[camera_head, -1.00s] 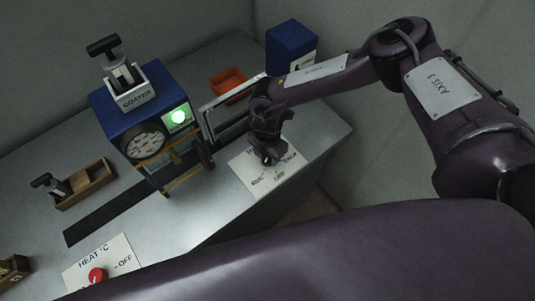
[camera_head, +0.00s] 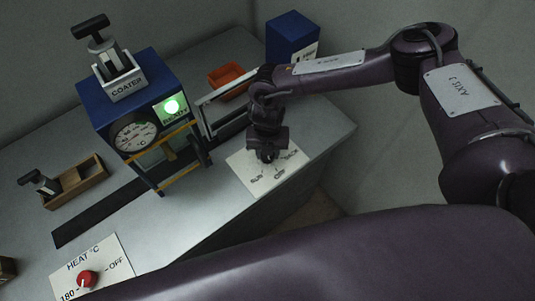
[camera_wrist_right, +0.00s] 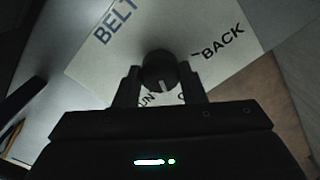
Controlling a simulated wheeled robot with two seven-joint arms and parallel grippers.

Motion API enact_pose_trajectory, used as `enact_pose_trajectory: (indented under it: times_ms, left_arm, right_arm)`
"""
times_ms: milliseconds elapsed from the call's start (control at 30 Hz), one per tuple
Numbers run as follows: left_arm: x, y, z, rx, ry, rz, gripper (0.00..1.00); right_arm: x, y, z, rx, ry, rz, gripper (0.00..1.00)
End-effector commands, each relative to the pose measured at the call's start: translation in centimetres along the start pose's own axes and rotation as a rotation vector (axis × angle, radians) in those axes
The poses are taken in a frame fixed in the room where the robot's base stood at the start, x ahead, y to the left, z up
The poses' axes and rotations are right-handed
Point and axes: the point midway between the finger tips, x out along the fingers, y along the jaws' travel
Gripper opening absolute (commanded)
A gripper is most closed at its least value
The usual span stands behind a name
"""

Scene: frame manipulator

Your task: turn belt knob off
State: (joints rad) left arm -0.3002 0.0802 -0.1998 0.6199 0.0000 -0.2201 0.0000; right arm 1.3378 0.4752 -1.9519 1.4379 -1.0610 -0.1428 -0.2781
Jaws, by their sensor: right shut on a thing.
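The belt knob (camera_wrist_right: 158,70) is a round black dial with a white pointer mark on a white panel (camera_wrist_right: 90,62) lettered BELT, with RUN, OFF and BACK. In the right wrist view its mark points down, between the partly hidden RUN and OFF labels. My right gripper (camera_wrist_right: 158,82) is shut on the knob, one finger on each side. In the head view the right gripper (camera_head: 267,148) stands over the panel (camera_head: 240,160) and hides most of the knob. My left gripper is not in view.
A blue coater (camera_head: 135,85) with a lit green READY lamp (camera_head: 174,106) and a gauge stands over a black belt (camera_head: 100,218). A red heat knob (camera_head: 87,279), a wooden tray (camera_head: 95,178), an orange bin (camera_head: 229,77) and a blue box (camera_head: 291,38) are around it.

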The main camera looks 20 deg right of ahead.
Motion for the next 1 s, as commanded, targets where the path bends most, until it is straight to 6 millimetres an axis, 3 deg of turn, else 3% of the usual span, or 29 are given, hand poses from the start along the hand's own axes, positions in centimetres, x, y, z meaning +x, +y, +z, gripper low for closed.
enact_pose_trajectory:
  times_ms: [100, 500, 1000]
  left_arm:
    - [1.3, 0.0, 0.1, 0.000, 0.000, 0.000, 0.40]
    - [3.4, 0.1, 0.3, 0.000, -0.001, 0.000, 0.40]
    - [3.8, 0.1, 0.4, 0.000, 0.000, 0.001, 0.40]
  right_arm:
    - [0.3, 0.1, 0.1, -0.099, -0.003, 0.002, 0.14]
    - [0.1, 0.0, 0.2, -0.346, -0.004, 0.001, 0.14]
    - [-0.1, 0.0, 0.2, -0.414, -0.004, 0.000, 0.14]
